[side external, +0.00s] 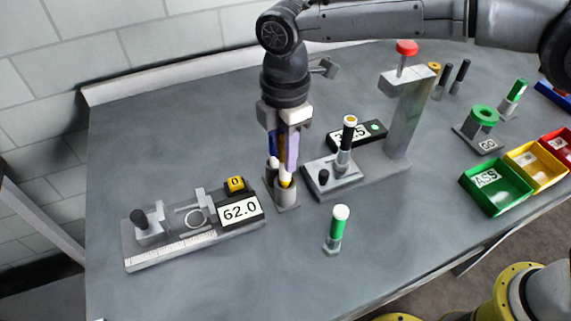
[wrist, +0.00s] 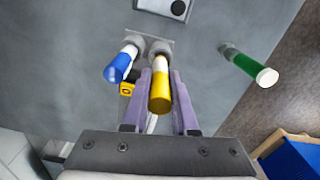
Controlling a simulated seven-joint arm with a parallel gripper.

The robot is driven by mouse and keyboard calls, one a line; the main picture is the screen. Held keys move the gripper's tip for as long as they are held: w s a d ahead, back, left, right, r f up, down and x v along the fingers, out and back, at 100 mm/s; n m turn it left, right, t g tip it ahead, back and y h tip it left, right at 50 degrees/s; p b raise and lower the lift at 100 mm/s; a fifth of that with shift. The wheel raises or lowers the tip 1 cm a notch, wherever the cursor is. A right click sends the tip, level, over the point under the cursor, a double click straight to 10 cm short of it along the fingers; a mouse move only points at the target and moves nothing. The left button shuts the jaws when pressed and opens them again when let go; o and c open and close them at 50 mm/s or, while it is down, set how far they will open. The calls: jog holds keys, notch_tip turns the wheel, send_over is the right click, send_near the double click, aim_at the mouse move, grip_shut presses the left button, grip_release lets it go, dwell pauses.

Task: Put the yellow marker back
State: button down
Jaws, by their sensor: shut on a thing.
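The yellow marker (wrist: 160,97) is upright between the purple-grey fingers of my gripper (wrist: 160,76), which is shut on it. In the side view, my gripper (side external: 284,165) is above the grey two-cup holder (side external: 287,198), and the marker's white and yellow lower part (side external: 285,180) shows at the front cup's rim. How deep it sits in the cup cannot be told. The holder also shows in the wrist view (wrist: 138,41). A blue marker (wrist: 117,68) stands in the other cup, just left of my fingers in the wrist view.
A green marker (side external: 337,226) stands alone at the front right. A caliper stand with a 62.0 display (side external: 240,210) lies to the left. A gauge stand (side external: 398,125) with a post is close on the right. Green (side external: 485,202), yellow and red bins are farther right.

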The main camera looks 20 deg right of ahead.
aim_at(285, 188)
jog(key=shift+f, duration=1.65)
jog(key=c, duration=0.7)
grip_release()
jog(key=shift+f, duration=0.1)
notch_tip(285, 188, up, 12)
jog(key=shift+r, duration=0.15)
